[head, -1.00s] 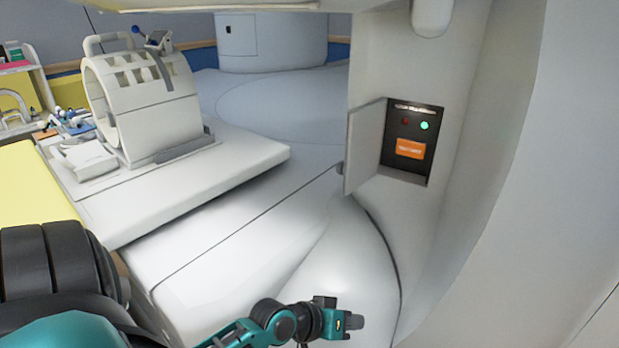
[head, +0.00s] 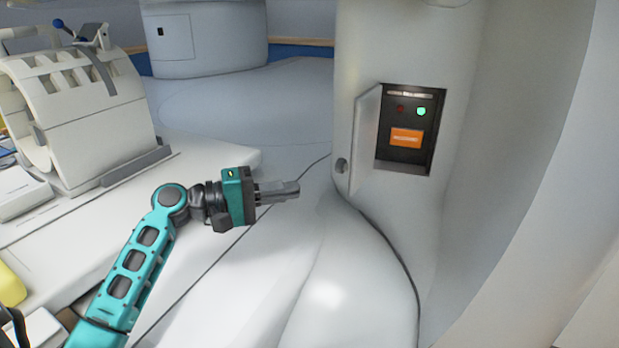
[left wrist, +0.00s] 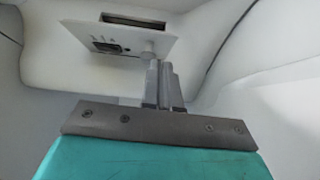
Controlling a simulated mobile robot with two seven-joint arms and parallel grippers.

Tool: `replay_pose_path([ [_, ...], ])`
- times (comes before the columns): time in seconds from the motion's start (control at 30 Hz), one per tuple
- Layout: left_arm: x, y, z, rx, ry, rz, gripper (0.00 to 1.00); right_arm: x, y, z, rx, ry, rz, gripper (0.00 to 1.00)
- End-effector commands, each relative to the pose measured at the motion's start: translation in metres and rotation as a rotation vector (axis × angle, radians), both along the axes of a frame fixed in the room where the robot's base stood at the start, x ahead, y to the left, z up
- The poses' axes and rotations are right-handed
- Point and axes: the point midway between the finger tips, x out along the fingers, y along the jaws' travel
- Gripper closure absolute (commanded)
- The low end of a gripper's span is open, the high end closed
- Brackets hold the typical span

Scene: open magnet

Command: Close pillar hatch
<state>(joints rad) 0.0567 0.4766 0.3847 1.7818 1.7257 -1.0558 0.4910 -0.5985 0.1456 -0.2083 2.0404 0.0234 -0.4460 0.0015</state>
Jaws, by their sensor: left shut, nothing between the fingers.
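The pillar hatch (head: 364,140) is a white door hinged at the left of a dark recess in the pillar. It stands open, swung outward, with a round grey knob (head: 341,165) near its lower edge. The recess panel (head: 408,128) shows a dim red light, a lit green light and an orange label. My left gripper (head: 294,188) is shut and empty, left of the hatch and slightly lower, apart from it in the head view. In the left wrist view the fingertips (left wrist: 162,66) appear close to a round knob; contact cannot be told. My right gripper is out of view.
The patient table (head: 215,165) with a white coil cylinder (head: 85,110) lies to the left. The rounded magnet base (head: 350,275) spreads below the pillar (head: 385,50). Open space lies between my left gripper and the pillar.

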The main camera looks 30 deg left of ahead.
Motion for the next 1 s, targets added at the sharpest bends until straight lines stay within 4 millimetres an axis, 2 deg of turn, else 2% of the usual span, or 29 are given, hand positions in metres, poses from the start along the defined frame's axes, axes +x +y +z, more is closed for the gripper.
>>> replay_pose_path([
  [0.1, -0.001, 0.002, 0.01, -0.031, -0.013, -0.018, 1.0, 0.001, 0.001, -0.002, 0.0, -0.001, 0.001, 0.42],
  [0.27, 0.006, -0.004, 0.014, -0.043, -0.016, -0.023, 1.0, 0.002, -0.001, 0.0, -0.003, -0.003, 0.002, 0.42],
  [0.7, 0.061, -0.055, 0.014, -0.041, -0.016, -0.022, 1.0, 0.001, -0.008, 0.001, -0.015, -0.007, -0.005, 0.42],
  [1.0, 0.072, -0.066, 0.013, -0.039, -0.016, -0.02, 1.0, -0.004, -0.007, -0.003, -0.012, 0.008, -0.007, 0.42],
])
